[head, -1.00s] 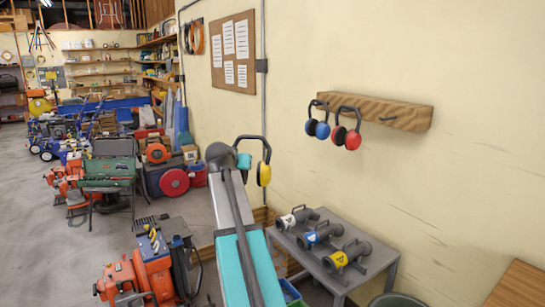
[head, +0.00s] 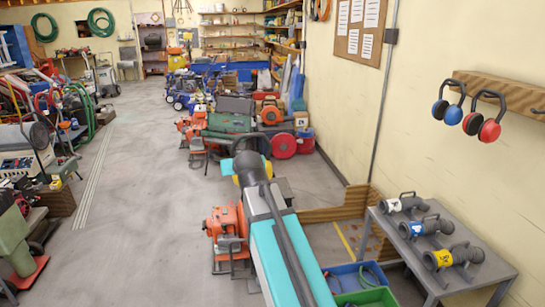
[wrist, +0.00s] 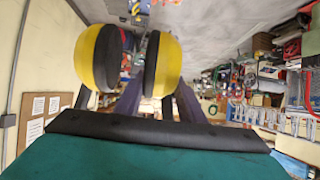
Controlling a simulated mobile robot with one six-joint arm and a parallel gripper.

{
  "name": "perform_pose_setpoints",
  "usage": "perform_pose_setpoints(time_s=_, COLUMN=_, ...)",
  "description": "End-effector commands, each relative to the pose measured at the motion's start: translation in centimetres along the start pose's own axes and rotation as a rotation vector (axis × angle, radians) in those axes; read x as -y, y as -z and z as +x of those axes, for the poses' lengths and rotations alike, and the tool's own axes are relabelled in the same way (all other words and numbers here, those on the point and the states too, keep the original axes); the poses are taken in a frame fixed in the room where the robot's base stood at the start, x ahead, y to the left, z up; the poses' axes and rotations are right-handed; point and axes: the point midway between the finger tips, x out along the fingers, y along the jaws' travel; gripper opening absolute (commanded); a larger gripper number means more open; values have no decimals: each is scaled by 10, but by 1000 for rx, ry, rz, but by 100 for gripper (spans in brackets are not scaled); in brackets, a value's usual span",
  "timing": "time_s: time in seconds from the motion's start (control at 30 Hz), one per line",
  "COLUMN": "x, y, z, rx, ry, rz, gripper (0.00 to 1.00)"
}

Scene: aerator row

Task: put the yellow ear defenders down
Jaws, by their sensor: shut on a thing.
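The yellow ear defenders show large in the wrist view (wrist: 98,57), with two yellow cups and black pads. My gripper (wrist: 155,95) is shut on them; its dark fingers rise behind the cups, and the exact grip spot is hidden.
Blue ear defenders (head: 448,105) and red ear defenders (head: 485,125) hang from a wooden wall rack (head: 515,91); its right part is bare. A grey table (head: 470,275) holds several grey devices. Blue and green bins (head: 345,270) stand beside it.

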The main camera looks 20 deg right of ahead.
Motion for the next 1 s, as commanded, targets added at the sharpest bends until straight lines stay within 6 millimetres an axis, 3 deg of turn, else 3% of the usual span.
perform_pose_setpoints(time_s=0.03, x=21, y=-5, z=-4, rx=-1, ry=34, rz=-18, gripper=8)
perform_pose_setpoints(time_s=0.1, x=45, y=-11, z=-7, rx=-2, ry=72, rz=-39, gripper=8)
perform_pose_setpoints(time_s=0.3, x=87, y=-21, z=-15, rx=-1, ry=142, rz=-78, gripper=8)
perform_pose_setpoints(time_s=0.47, x=95, y=-23, z=-16, rx=-1, ry=156, rz=-86, gripper=8)
perform_pose_setpoints(time_s=1.0, x=92, y=-22, z=-16, rx=-1, ry=152, rz=-84, gripper=8)
